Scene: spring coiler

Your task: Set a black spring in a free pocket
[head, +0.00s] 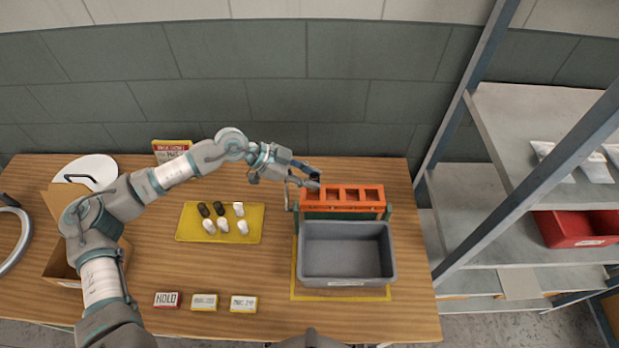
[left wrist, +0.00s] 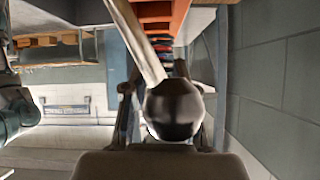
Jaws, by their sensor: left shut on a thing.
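My left gripper (head: 309,182) is at the left end of the orange pocket rack (head: 343,208). It is shut on a dark, rounded black spring (left wrist: 174,108), which shows large between the fingers in the left wrist view. The rack also shows at the top of that view (left wrist: 162,12). Three pockets of the rack look empty in the head view; the leftmost is partly covered by the gripper. I cannot tell whether the spring touches the rack. Two more black springs (head: 204,210) lie on the yellow mat (head: 252,232). My right gripper is not in view.
Several white springs (head: 223,226) share the mat. A grey bin (head: 347,282) stands in front of the rack. Small label blocks (head: 204,302) line the front edge. An open cardboard box (head: 60,265) is at left, and a metal shelf (head: 490,180) stands at right.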

